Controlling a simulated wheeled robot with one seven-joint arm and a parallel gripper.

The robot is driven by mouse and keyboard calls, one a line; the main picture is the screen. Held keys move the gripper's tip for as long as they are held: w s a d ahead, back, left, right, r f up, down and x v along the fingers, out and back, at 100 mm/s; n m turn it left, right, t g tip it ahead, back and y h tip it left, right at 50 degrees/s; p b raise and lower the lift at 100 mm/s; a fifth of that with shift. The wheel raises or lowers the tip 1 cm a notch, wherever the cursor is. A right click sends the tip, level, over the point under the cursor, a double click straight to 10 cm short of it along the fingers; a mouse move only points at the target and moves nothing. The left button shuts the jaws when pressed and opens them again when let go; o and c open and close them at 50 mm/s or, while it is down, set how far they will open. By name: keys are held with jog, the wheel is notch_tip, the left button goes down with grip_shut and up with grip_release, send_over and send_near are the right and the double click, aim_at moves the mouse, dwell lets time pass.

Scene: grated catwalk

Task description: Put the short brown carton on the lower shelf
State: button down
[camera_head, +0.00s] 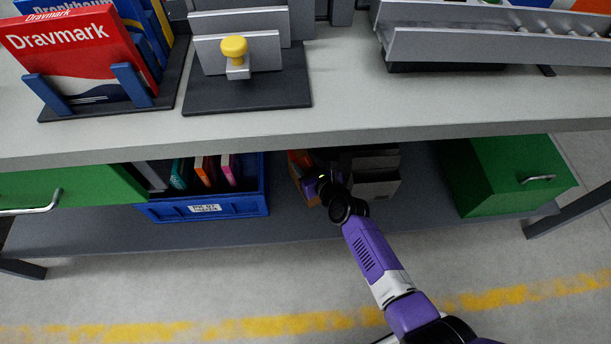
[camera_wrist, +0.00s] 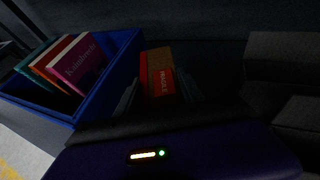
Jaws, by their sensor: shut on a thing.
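The short brown carton (camera_head: 297,172) is just under the upper board in the head view, partly hidden by my arm. In the wrist view the carton (camera_wrist: 155,62) shows brown with a red label, between my fingers. My gripper (camera_head: 318,183) reaches in over the lower shelf (camera_head: 290,228) and is shut on the carton. My gripper (camera_wrist: 158,95) also shows in the wrist view, dark and poorly lit. I cannot tell whether the carton touches the shelf.
A blue crate (camera_head: 215,208) holding books stands left of the carton. A grey stepped holder (camera_head: 377,188) stands close on the right. Green drawer boxes (camera_head: 515,185) stand at both ends. The upper board (camera_head: 130,140) overhangs the shelf, carrying a red box (camera_head: 80,55) and racks.

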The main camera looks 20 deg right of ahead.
jog(key=shift+f+b, duration=1.9)
jog(key=shift+f, duration=0.35)
jog(key=shift+f, duration=0.1)
jog(key=c, duration=0.7)
grip_release()
jog(key=shift+r, duration=0.25)
jog(key=shift+p+v, duration=2.6)
jog(key=shift+v, duration=3.4)
jog(key=shift+s+f, duration=0.1)
